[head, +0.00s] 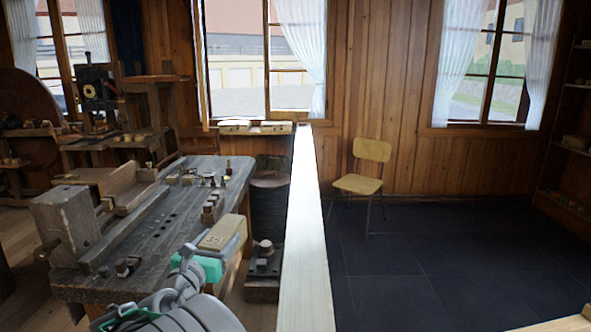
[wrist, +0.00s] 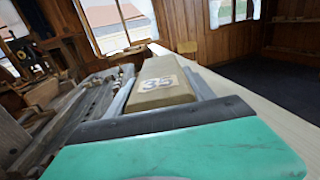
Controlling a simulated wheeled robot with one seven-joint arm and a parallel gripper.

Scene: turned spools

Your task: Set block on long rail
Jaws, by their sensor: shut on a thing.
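My gripper (head: 222,240), with its teal palm, is shut on a tan wooden block (head: 216,236). The block also shows in the wrist view (wrist: 162,92), held between two grey fingers, with a pale label reading 35 on its top. The long rail (head: 305,235) is a pale wooden beam running from the near edge away to the window wall. In the head view the gripper and block are left of the rail, apart from it in the picture. In the wrist view the rail (wrist: 245,92) passes to the right of the block.
A dark wooden workbench (head: 150,240) with a lathe-like fixture (head: 68,225) and several small turned pieces stands on the left. A dark drum (head: 270,205) stands between bench and rail. A yellow chair (head: 362,180) stands on the open dark floor right of the rail.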

